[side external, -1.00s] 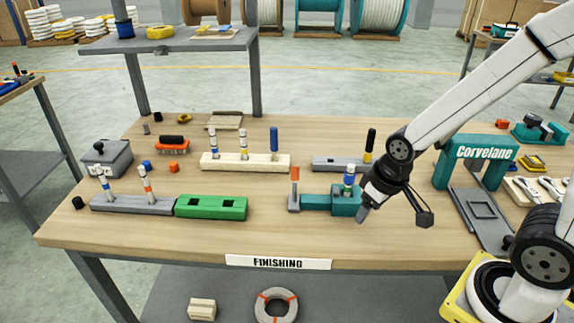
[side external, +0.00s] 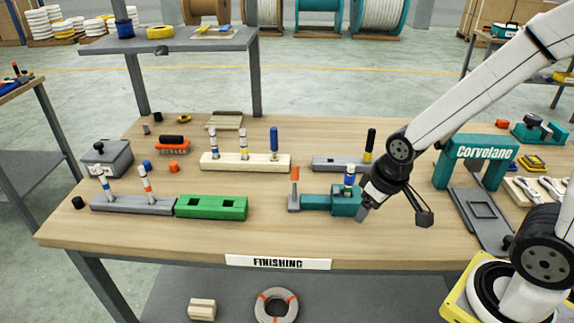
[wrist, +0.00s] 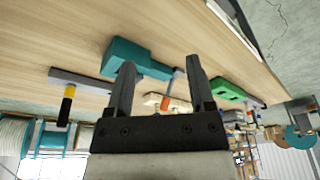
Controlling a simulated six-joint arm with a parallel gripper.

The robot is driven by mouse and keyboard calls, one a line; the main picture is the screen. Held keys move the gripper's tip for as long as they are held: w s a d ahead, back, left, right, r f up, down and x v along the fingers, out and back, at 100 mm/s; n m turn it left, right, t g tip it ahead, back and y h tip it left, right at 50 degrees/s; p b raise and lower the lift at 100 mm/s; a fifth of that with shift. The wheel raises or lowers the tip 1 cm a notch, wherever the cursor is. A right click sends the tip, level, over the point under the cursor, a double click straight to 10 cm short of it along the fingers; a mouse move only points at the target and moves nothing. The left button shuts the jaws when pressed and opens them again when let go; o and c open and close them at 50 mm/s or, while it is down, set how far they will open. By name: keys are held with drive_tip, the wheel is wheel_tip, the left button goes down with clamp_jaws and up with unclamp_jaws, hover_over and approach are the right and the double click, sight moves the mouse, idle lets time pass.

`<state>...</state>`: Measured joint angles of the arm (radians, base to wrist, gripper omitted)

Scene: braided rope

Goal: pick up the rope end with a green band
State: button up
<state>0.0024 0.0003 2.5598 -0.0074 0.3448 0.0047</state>
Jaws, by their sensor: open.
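Several short rope ends stand upright in blocks on the bench. A white end with blue banding (side external: 349,180) stands in the teal block (side external: 318,202), beside my gripper; I cannot clearly make out a green band on it. Other ends are white with blue (side external: 106,186), white with orange (side external: 146,187), solid blue (side external: 274,143) and black with yellow (side external: 369,146). My gripper (side external: 363,213) is low, just right of the teal block. In the wrist view my gripper (wrist: 161,63) is open, nothing between its fingers, and the teal block (wrist: 135,60) lies beyond them.
A green block (side external: 211,207) and a cream block (side external: 245,162) stand to the left and behind. A teal arch stand (side external: 475,150) and grey plate (side external: 483,215) are on the right. Bare bench lies in front of the teal block.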

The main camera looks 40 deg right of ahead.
sight(348, 186)
drive_tip(key=w+d+r+n+t+y, duration=0.1)
drive_tip(key=w+d+r+t, duration=0.2)
drive_tip(key=w+d+t, duration=0.3)
drive_tip(key=w+d, duration=0.1)
drive_tip(key=d, duration=0.2)
drive_tip(key=shift+w+n, duration=0.25)
drive_tip(key=shift+n, duration=0.15)
drive_tip(key=shift+d, duration=0.1)
drive_tip(key=shift+x, duration=1.3)
drive_tip(key=shift+w+f, duration=0.1)
drive_tip(key=shift+a+x, duration=0.2)
drive_tip(key=shift+x, duration=2.3)
